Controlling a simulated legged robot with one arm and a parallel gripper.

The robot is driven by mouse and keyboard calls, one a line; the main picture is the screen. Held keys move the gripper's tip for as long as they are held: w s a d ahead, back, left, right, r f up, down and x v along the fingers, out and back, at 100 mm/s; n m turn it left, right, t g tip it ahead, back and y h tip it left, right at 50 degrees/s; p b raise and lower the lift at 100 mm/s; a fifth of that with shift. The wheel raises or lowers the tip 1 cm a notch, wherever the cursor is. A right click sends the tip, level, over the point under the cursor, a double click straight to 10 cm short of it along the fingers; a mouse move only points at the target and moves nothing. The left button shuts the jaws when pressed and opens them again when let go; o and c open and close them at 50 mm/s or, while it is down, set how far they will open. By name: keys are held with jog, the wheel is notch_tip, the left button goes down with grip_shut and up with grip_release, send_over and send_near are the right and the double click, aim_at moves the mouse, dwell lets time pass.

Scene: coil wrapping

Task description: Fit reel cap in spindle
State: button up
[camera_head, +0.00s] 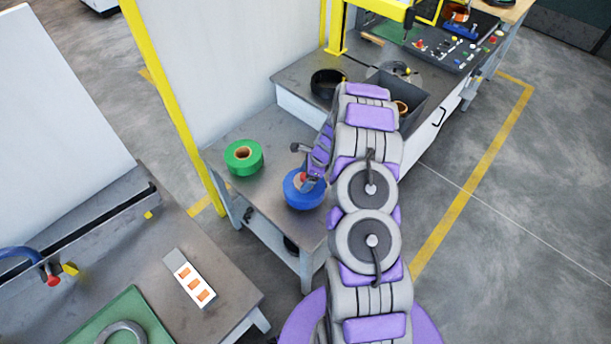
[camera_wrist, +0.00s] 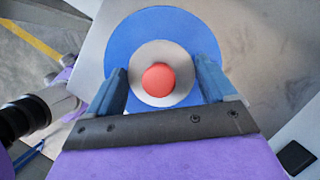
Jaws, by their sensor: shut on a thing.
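The reel cap is a grey disc with a red knob (camera_wrist: 160,77), seen from above in the wrist view. My gripper (camera_wrist: 161,66) has one blue finger on each side of the disc and is shut on it. The blue reel (camera_wrist: 125,42) lies directly under the cap; whether cap and reel touch cannot be told. In the head view, my gripper (camera_head: 307,178) is over the blue reel (camera_head: 304,198) on the low metal table. No spindle can be identified for certain; a grey round plate (camera_head: 400,70) sits on the machine bench behind, partly hidden by my arm.
A green tape roll (camera_head: 243,157) stands left of the blue reel on the same table. A black ring (camera_head: 327,84) and a dark bin (camera_head: 411,101) are on the machine bench behind. A yellow post (camera_head: 174,105) rises at the table's left. The floor right of my arm is clear.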

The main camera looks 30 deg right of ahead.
jog(key=shift+f, duration=0.3)
jog(key=shift+r, duration=0.15)
jog(key=shift+r+p, duration=0.9)
jog(key=shift+r, duration=0.1)
jog(key=shift+p, duration=0.9)
dwell(1.2)
jog(key=shift+f+b, duration=0.35)
jog(key=shift+f, duration=0.8)
jog(key=o, duration=1)
jog(key=shift+c, duration=0.2)
jog(key=p+v, duration=0.1)
jog(key=v, duration=1.6)
jog(key=shift+r, duration=0.2)
